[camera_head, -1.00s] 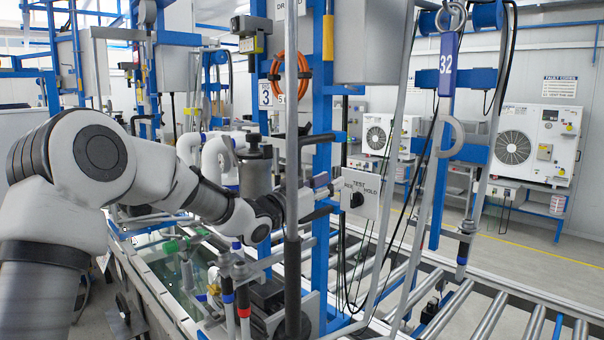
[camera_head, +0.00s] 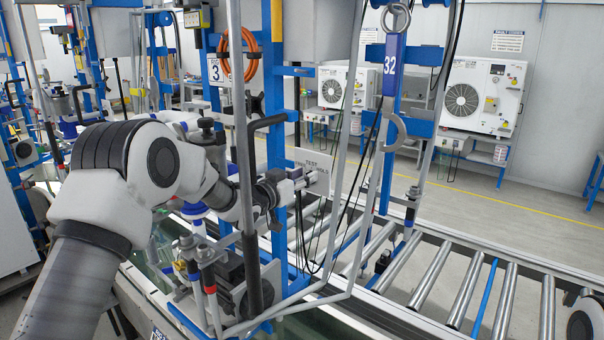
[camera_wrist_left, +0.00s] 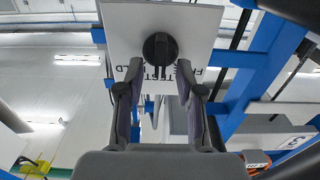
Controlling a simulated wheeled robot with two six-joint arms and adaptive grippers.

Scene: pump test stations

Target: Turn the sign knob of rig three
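The white sign panel (camera_head: 312,160) with black lettering hangs on the blue frame of the rig marked 3 (camera_head: 214,70). My left gripper (camera_head: 306,181) is at the sign's front, and its fingers and wrist hide the knob in the head view. In the left wrist view the round black sign knob (camera_wrist_left: 160,48) sits on the sign panel (camera_wrist_left: 205,22), with a grip bar pointing roughly along the view's vertical. The left gripper's fingers (camera_wrist_left: 159,68) are apart, one on each side just below the knob. I see no clear contact. My right gripper is not in view.
A grey upright pole (camera_head: 243,140) and a black bent handle (camera_head: 262,122) stand close to my left forearm. Thin grey rails and hanging black cables run right of the sign. A roller conveyor (camera_head: 430,270) lies at lower right. An orange hose (camera_head: 237,55) hangs above.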

